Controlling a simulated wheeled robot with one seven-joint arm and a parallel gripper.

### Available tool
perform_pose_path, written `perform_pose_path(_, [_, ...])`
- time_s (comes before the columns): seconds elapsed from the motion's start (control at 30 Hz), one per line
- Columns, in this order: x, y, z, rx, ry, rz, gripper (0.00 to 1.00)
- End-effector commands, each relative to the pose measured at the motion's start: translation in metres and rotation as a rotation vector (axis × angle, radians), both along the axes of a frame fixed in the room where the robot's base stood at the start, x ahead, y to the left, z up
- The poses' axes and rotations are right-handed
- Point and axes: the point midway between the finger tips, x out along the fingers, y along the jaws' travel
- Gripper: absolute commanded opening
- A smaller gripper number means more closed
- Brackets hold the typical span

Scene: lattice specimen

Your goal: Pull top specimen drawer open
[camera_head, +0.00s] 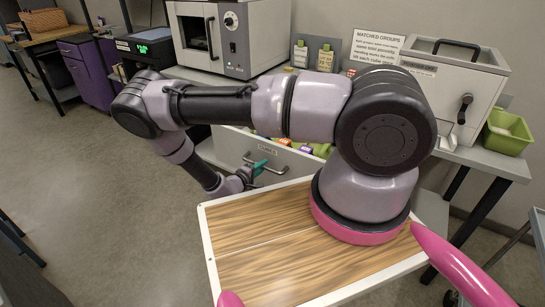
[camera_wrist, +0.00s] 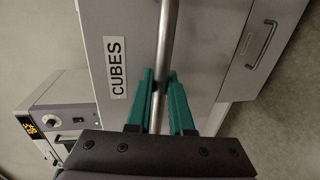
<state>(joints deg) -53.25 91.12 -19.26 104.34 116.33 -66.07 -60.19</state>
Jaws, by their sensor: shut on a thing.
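The top specimen drawer (camera_head: 233,145) stands pulled out from under the bench in the head view, with colored pieces (camera_head: 284,142) visible inside. Its pale front fills the middle of the wrist view (camera_wrist: 135,25) and bears a "CUBES" label (camera_wrist: 117,66). The metal bar handle (camera_head: 276,170) runs between the teal fingers of my gripper (camera_head: 257,166). In the wrist view my gripper (camera_wrist: 161,78) is shut on this handle (camera_wrist: 169,35), one finger on each side. My arm hides part of the drawer in the head view.
Another drawer with its own handle (camera_wrist: 262,45) shows beside the front in the wrist view. A wooden-topped surface (camera_head: 260,255) lies in front. A white oven (camera_head: 225,40), a grey box (camera_head: 455,85) and a green bin (camera_head: 507,132) stand on the bench. Floor at left is clear.

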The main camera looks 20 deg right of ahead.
Motion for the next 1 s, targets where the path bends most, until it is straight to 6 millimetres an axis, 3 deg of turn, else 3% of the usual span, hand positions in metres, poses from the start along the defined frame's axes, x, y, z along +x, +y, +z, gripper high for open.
perform_pose_path(0.1, [-0.016,0.023,-0.001,0.003,0.000,0.004,0.00])
perform_pose_path(0.4, [-0.041,0.054,-0.001,0.002,0.000,0.002,0.00])
perform_pose_path(0.97, [-0.047,0.061,-0.001,0.003,0.000,0.000,0.00])
perform_pose_path(1.0, [-0.047,0.061,0.000,0.003,0.000,0.000,0.35])
